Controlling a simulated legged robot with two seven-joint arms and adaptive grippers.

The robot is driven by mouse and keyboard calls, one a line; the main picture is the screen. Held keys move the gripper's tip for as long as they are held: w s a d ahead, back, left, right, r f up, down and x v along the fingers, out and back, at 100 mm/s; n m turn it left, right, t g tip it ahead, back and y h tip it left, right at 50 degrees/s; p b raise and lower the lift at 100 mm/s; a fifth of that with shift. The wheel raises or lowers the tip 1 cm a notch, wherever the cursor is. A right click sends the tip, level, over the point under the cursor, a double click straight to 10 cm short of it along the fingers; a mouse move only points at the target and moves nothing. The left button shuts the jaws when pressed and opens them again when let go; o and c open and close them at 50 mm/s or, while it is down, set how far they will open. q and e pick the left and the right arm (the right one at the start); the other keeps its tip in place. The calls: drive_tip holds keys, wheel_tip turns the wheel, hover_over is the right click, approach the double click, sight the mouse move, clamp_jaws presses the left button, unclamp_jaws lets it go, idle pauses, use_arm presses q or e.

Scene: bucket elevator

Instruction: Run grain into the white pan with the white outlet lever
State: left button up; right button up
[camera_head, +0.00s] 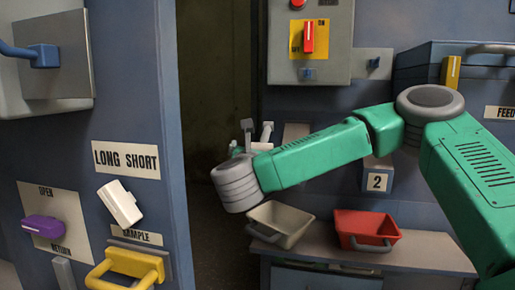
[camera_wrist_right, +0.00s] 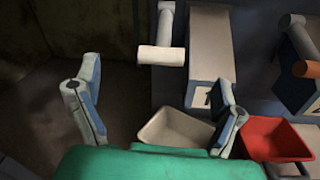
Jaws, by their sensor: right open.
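The white pan (camera_head: 280,224) sits on the low shelf, left of the red pan; it also shows in the right wrist view (camera_wrist_right: 174,129). The white outlet lever (camera_wrist_right: 162,55) is a white crossbar on a stem beside a grey chute, above the white pan in that view. In the head view the lever is largely hidden behind my right wrist. My right gripper (camera_wrist_right: 163,92) is open and empty, its fingers spread wide, with the lever beyond them and not touched. It shows only partly in the head view (camera_head: 243,140). My left gripper is out of view.
The red pan (camera_head: 367,230) stands right of the white one, below an orange-tipped lever (camera_wrist_right: 307,69). On the left panel are a white handle (camera_head: 120,203), a purple knob (camera_head: 43,226) and a yellow handle (camera_head: 126,268). A dark doorway opens left of the shelf.

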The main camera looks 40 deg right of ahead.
sight(262, 142)
drive_tip(key=x, duration=0.2)
drive_tip(key=b+x, duration=0.1)
drive_tip(key=x, duration=0.5)
drive_tip(key=shift+s+d+f+b, duration=0.1)
drive_tip(key=shift+d+f+b, duration=0.15)
drive_tip(key=shift+f+b, duration=0.05)
drive_tip(key=shift+w+d+r, duration=0.15)
drive_tip(key=shift+w+d, duration=0.05)
drive_tip(key=shift+w, duration=0.2)
drive_tip(key=shift+d, duration=0.15)
drive_tip(key=c, duration=1.5)
drive_tip(key=shift+r+g+y+p, duration=0.3)
drive_tip(key=shift+r+p, duration=0.05)
drive_tip(key=shift+p, duration=0.3)
drive_tip(key=r+g+y+p, duration=0.1)
drive_tip(key=p, duration=0.2)
drive_tip(key=r+g+y+p, duration=0.1)
drive_tip(key=p, duration=0.2)
drive_tip(key=r+g+y+p, duration=0.1)
drive_tip(key=r+p, duration=0.1)
drive_tip(key=p, duration=0.1)
drive_tip(key=shift+s+a+r+g+y, duration=0.1)
drive_tip(key=shift+s+a+g+y, duration=0.2)
drive_tip(key=shift+a+y, duration=0.1)
drive_tip(key=shift+w+d+r+g+y+p, duration=0.15)
drive_tip(key=shift+r+g+y+p, duration=0.2)
drive_tip(key=shift+p, duration=0.9)
drive_tip(key=shift+f, duration=0.15)
